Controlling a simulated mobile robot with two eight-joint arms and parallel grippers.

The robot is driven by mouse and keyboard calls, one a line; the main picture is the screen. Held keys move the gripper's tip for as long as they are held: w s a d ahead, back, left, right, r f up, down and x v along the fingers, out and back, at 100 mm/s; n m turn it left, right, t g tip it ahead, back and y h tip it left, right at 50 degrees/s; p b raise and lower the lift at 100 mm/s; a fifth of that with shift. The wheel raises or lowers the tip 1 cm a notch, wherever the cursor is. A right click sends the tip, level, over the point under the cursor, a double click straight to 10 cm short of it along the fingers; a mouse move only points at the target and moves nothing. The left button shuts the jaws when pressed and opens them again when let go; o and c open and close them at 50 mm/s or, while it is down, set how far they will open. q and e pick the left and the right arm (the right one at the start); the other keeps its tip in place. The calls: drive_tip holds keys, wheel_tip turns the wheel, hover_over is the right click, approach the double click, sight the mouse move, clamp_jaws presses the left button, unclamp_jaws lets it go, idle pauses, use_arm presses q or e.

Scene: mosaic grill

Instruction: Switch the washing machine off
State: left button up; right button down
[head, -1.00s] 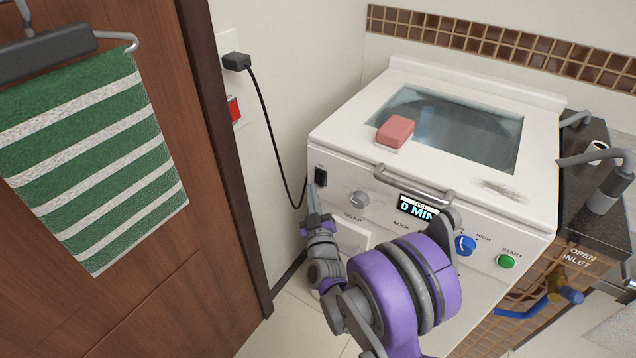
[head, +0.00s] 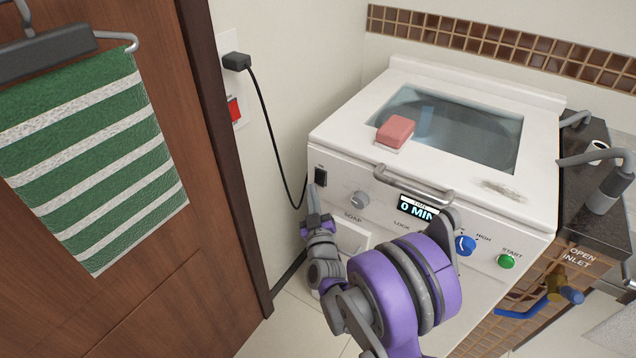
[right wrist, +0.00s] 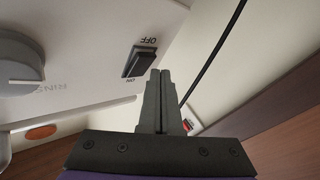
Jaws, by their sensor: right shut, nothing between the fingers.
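The white washing machine (head: 330,150) stands against the wall with its lid closed, and its display (head: 417,208) reads 0 MIN. Its black rocker power switch (head: 320,177) is on the left end of the front panel. In the right wrist view the switch (right wrist: 140,62) has OFF printed at one end and a small label at the other. My right gripper (head: 314,192) is shut and empty, its fingertips just below the switch. In the right wrist view the fingertips (right wrist: 160,72) are close beside the switch; I cannot tell whether they touch it. My left gripper is not in view.
A pink soap bar (head: 395,130) lies on the lid. A black cord (head: 268,115) runs from the wall plug down beside the machine, near my right gripper. A red wall switch (head: 234,109) is left of it. A wooden door with a striped towel (head: 95,160) fills the left.

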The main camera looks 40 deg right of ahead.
idle(0.5)
drive_tip(key=shift+w+d, duration=0.15)
drive_tip(key=shift+d, duration=0.25)
drive_tip(key=shift+w+d+f, duration=0.1)
drive_tip(key=shift+w+d, duration=0.05)
drive_tip(key=shift+d, duration=0.15)
idle(0.6)
drive_tip(key=shift+a, duration=0.15)
drive_tip(key=shift+s+a+b, duration=0.3)
drive_tip(key=shift+a+b, duration=0.05)
drive_tip(key=shift+a, duration=0.25)
drive_tip(key=shift+s+a+r+b, duration=0.15)
drive_tip(key=shift+s+a, duration=0.15)
drive_tip(key=shift+a, duration=0.45)
drive_tip(key=shift+s+a+r+b, duration=0.15)
drive_tip(key=shift+s+a, duration=0.2)
drive_tip(key=shift+a, duration=0.4)
drive_tip(key=shift+s+a+r, duration=0.15)
drive_tip(key=shift+s+a, duration=0.15)
drive_tip(key=shift+a, duration=0.45)
drive_tip(key=shift+a, duration=0.1)
